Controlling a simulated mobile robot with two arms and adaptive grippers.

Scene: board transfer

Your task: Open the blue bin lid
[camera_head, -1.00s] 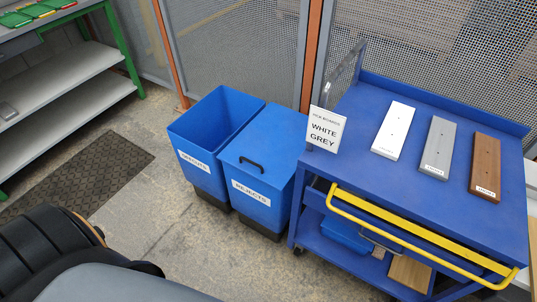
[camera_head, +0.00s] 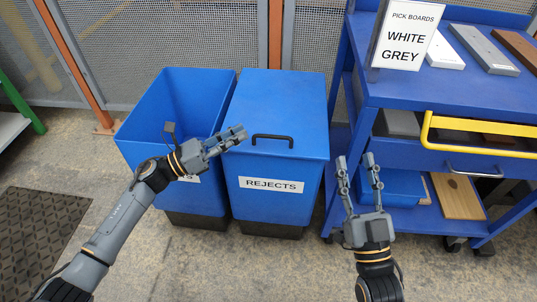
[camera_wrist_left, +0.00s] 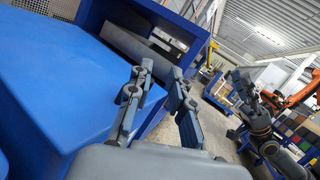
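The blue bin labelled REJECTS (camera_head: 270,187) stands on the floor with its flat blue lid (camera_head: 278,97) shut. A black bar handle (camera_head: 272,137) is on the lid's front part. My left gripper (camera_head: 238,136) is open and empty, just left of the handle and apart from it. In the left wrist view the open fingers (camera_wrist_left: 158,82) have a gap between them, with a blue surface to their left; the handle cannot be made out there. My right gripper (camera_head: 355,162) is open and empty, to the right of the bin, in front of the cart.
An open-topped blue bin (camera_head: 195,95) stands close on the left, its label partly hidden by my left arm. At right, a blue cart (camera_head: 400,92) has a yellow handle (camera_head: 426,130), a PICK BOARDS sign (camera_head: 405,38) and white (camera_head: 444,50), grey (camera_head: 484,48) and brown boards (camera_head: 518,45).

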